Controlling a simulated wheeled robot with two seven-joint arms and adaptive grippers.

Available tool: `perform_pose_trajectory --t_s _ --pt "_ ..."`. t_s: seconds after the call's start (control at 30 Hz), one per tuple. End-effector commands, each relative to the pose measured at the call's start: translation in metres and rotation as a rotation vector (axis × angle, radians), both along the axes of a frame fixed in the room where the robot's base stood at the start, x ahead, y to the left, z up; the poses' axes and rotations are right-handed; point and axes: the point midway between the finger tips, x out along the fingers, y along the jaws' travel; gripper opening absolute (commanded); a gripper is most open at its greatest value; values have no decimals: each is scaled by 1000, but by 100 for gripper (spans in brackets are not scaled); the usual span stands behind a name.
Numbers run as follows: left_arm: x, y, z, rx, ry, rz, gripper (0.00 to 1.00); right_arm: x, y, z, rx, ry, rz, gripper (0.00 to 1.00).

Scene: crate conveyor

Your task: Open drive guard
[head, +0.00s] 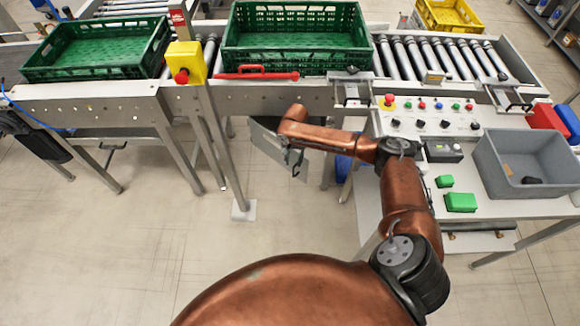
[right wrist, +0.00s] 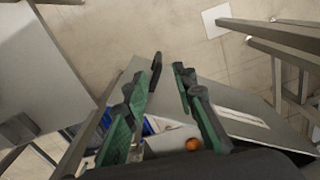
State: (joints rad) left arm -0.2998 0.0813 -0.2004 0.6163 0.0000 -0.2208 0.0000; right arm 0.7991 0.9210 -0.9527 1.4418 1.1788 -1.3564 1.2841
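The drive guard looks to be the flat grey panel (head: 265,143) below the conveyor frame in the head view. It stands out at an angle from the frame. In the right wrist view the grey panel (right wrist: 245,122) has a pale slot-like strip along it. My right gripper (head: 297,163) is at the panel's right side, partly hidden by my copper arm. In the right wrist view the green-padded fingers of the gripper (right wrist: 168,78) are apart, with the panel behind them. I cannot tell whether they touch it. Blue items and an orange round part (right wrist: 192,144) show beyond the fingers. My left gripper is not in view.
Two green crates (head: 100,72) (head: 297,70) stand on the roller conveyor (head: 455,60). A yellow box with a red button (head: 186,62) and a red bar (head: 255,75) are on its front. A control table with a grey bin (head: 485,160) is at right.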

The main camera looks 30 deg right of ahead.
Motion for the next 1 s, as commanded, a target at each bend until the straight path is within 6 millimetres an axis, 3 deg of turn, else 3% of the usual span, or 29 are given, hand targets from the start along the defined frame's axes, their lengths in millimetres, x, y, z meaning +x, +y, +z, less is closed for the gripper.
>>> perform_pose_trajectory --t_s 0.1,0.17,0.5,0.9,1.0 --pt "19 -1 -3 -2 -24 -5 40 -2 0 -12 -2 8 -2 25" --pt "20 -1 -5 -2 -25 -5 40 -2 0 -21 -1 6 -3 25" --pt "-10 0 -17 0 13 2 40 -1 0 -69 0 4 -2 25" --pt "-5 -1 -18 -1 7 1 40 -1 0 -77 -1 3 -1 25" --pt "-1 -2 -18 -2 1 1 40 -1 0 -77 0 3 -1 19"
